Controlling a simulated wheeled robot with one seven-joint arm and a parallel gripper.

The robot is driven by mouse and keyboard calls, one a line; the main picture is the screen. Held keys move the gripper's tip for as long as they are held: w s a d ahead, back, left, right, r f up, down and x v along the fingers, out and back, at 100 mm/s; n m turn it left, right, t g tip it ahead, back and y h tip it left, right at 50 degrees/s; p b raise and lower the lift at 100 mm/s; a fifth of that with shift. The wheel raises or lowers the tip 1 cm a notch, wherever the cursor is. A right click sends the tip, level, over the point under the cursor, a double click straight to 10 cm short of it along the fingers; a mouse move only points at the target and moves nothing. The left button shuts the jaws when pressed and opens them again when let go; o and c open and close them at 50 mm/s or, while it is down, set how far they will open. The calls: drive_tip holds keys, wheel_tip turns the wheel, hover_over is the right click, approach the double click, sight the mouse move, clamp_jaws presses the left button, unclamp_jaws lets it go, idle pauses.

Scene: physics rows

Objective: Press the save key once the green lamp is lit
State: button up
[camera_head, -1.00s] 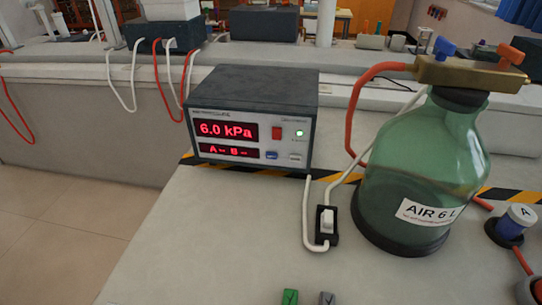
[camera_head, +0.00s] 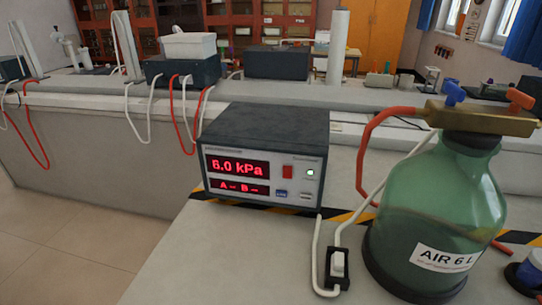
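The lower display (camera_head: 240,187) reads "A -- B --". A small green lamp (camera_head: 310,172) at the panel's right is lit. A red button (camera_head: 287,172) sits left of the lamp. Below are a blue key (camera_head: 281,193) and a pale key (camera_head: 306,196); their lettering is too small to read for certain. My gripper is not in view.
A green glass bottle (camera_head: 436,215) labelled AIR 6 L stands right of the meter, with a brass valve block (camera_head: 478,118) and red tubing. A white switch (camera_head: 338,264) on a cable lies in front. Bare bench lies front left.

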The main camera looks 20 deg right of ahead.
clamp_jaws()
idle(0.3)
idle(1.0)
